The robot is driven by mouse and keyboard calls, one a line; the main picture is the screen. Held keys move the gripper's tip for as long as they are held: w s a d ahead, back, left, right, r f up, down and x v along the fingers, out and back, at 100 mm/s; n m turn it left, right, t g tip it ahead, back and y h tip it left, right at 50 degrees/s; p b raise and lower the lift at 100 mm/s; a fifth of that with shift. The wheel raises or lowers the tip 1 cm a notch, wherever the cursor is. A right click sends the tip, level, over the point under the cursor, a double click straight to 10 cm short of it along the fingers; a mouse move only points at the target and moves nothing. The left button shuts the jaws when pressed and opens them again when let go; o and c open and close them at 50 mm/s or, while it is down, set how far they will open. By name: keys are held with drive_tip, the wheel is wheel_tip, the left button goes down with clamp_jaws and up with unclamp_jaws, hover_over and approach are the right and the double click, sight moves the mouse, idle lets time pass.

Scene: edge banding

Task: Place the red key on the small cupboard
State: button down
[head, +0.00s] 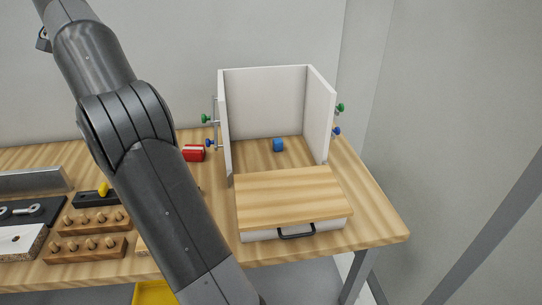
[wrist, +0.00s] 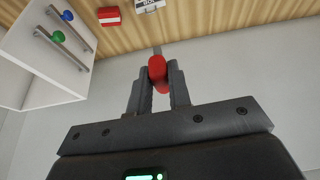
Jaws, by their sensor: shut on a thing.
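In the wrist view, my gripper (wrist: 158,82) is shut on the red key (wrist: 157,68), gripping its red head. A short grey shaft sticks out beyond the fingertips, away from the palm. The small cupboard appears to be the white-walled unit (head: 224,120) at the right of the bench in the head view, open at the top and front. Its white side (wrist: 32,72) shows at the left of the wrist view, apart from the key. My gripper and the key are not visible in the head view; only my arm crosses it.
A wood-topped box (head: 290,195) with a black handle stands in front. Rods with green and blue knobs (head: 207,118) flank the walls. A red box (head: 193,153) stands left. Wooden peg blocks (head: 85,248) lie far left.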

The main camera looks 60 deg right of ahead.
drive_tip(key=s+d+n, duration=0.3)
drive_tip(key=s+d, duration=2.1)
drive_tip(key=d, duration=0.4)
drive_tip(key=s+d+n+y, duration=0.1)
drive_tip(key=s+d, duration=0.4)
drive_tip(key=s, duration=0.6)
wheel_tip(320, 180, down, 26)
drive_tip(key=shift+t, duration=0.5)
drive_tip(key=w+a+f, duration=0.1)
drive_tip(key=w+f, duration=0.1)
drive_tip(key=w, duration=0.2)
drive_tip(key=w+a+f, duration=0.1)
drive_tip(key=w+f, duration=0.2)
drive_tip(key=w, duration=0.1)
drive_tip(key=w+a+f, duration=0.1)
drive_tip(key=w+f, duration=0.1)
drive_tip(key=w, duration=0.1)
drive_tip(key=shift+w+a+f, duration=0.2)
drive_tip(key=shift+w, duration=0.2)
drive_tip(key=shift+f, duration=2.05)
